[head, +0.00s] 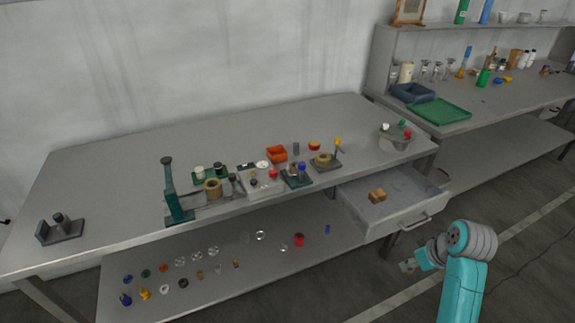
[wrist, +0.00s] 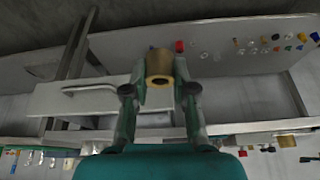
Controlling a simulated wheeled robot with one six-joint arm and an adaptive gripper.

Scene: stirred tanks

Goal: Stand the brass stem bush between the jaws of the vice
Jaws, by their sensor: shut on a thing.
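The brass stem bush (wrist: 160,66) is a short hollow brass-coloured cylinder in the wrist view. My gripper (wrist: 160,88) is shut on it, with one finger on each side and its open bore showing. In the head view my gripper (head: 408,266) is at the lower right, in front of the bench and below the open drawer; the bush is too small to make out there. A dark grey fixture (head: 60,229) with upright parts on a flat base stands at the bench's left end; it looks like the vice, but its jaw gap is unclear. My gripper is far from it.
The open drawer (head: 408,199) juts from the bench (head: 120,170) and holds a brown block (head: 377,196). A tall teal stand (head: 174,190) and several small parts crowd the bench's middle. Loose parts lie on the lower shelf (head: 210,295). The bench's left part is mostly clear.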

